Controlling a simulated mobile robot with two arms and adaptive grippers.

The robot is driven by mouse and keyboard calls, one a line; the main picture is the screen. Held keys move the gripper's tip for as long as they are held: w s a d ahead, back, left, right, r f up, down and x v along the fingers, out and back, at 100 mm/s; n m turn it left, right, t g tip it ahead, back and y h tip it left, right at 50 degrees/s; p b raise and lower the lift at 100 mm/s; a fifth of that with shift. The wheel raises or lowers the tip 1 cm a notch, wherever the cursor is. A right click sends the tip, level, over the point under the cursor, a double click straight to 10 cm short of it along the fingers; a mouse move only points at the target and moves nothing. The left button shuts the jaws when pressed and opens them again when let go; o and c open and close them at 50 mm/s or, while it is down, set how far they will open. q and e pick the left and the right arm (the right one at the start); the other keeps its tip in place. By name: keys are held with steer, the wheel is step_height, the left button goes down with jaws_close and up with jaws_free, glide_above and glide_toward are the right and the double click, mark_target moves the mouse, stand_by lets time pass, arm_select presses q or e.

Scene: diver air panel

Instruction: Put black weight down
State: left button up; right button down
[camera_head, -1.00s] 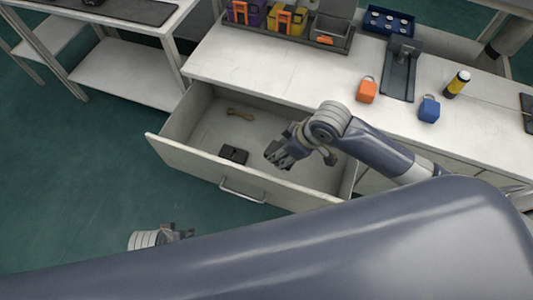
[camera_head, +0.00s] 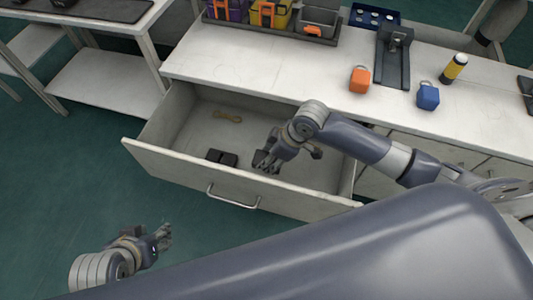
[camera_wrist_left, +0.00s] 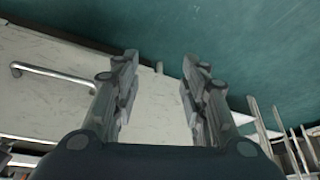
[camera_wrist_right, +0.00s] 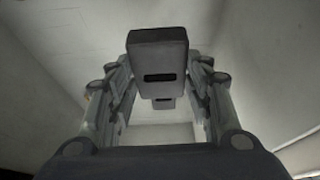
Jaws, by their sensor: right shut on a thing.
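My right gripper (camera_head: 268,165) is shut on a black weight (camera_wrist_right: 158,55), a dark block with a slot, low inside the open drawer (camera_head: 285,178). In the head view the held weight is mostly hidden by the gripper. Another black weight (camera_head: 221,157) lies on the drawer floor to the left of the gripper. I cannot tell whether the held weight touches the floor. My left gripper (camera_head: 163,237) is open and empty, outside the drawer front.
A tan bone-shaped item (camera_head: 227,116) lies at the back of the drawer. On the worktop (camera_head: 270,70) are an orange block (camera_head: 360,79), a blue block (camera_head: 428,96), a yellow-black cylinder (camera_head: 453,69) and several bins. The drawer's left part has free floor.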

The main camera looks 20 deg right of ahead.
step_height(320, 180, down, 3)
steer(key=shift+w+r+b, duration=0.1)
steer(key=shift+b, duration=0.35)
steer(key=shift+f, duration=0.45)
step_height(320, 180, down, 3)
steer(key=shift+b, duration=0.8)
steer(key=shift+f, duration=0.15)
arm_select(q)
steer(key=w+d+r+t+h, duration=0.2)
steer(key=w+d+r+t, duration=0.2)
steer(key=w+r+t, duration=0.4)
steer(key=w+r, duration=0.1)
steer(key=w, duration=0.3)
steer(key=shift+d+m, duration=0.2)
steer(key=shift+m, duration=0.1)
arm_select(e)
steer(key=c, duration=0.8)
jaws_free()
steer(key=shift+f, duration=0.25)
arm_select(q)
steer(key=shift+s, duration=0.1)
